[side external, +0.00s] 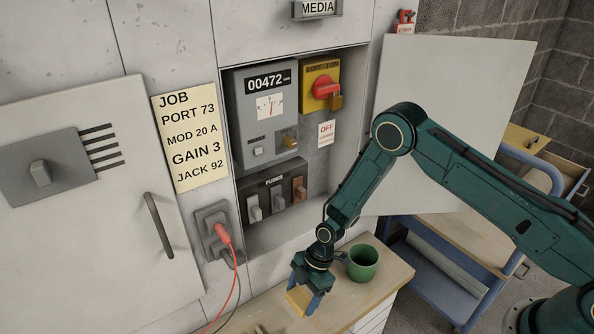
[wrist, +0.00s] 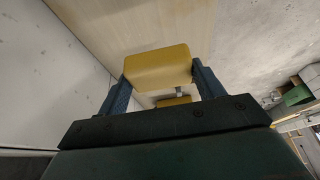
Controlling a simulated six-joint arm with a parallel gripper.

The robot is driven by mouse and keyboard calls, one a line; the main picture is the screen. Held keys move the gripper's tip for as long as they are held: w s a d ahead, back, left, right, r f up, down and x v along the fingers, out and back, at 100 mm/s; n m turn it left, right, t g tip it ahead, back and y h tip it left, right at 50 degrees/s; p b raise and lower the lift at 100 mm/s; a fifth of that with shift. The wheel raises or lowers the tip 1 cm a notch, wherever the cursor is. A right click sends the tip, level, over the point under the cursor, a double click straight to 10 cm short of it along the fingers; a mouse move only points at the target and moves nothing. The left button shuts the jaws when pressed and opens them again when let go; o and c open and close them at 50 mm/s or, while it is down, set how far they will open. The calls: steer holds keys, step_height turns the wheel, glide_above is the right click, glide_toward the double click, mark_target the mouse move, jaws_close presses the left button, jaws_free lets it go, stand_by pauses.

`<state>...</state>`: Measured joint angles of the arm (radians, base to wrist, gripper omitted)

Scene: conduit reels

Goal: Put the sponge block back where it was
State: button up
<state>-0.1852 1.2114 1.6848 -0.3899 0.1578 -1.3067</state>
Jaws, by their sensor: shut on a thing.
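The yellow sponge block (side external: 297,301) is between the fingers of my gripper (side external: 306,293), over the wooden counter (side external: 376,285). In the wrist view my gripper (wrist: 163,76) is shut on the sponge block (wrist: 157,66), with one blue finger on each side. I cannot tell whether the underside of the block touches the counter. A smaller yellow patch (wrist: 173,101) shows just below the block in the wrist view; I cannot tell what it is.
A green mug (side external: 363,264) stands on the counter close to the right of my gripper. A red plug with a cable (side external: 224,235) hangs from a socket at left. An open panel door (side external: 450,110) stands behind my arm. A blue cart (side external: 430,270) is at right.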

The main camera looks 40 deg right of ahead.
mark_target(302, 307)
steer(key=shift+f, duration=1.25)
steer(key=shift+f, duration=0.1)
steer(key=shift+f, duration=1.8)
steer(key=shift+f, duration=0.1)
steer(key=o, duration=0.9)
steer(key=shift+v, duration=6.1)
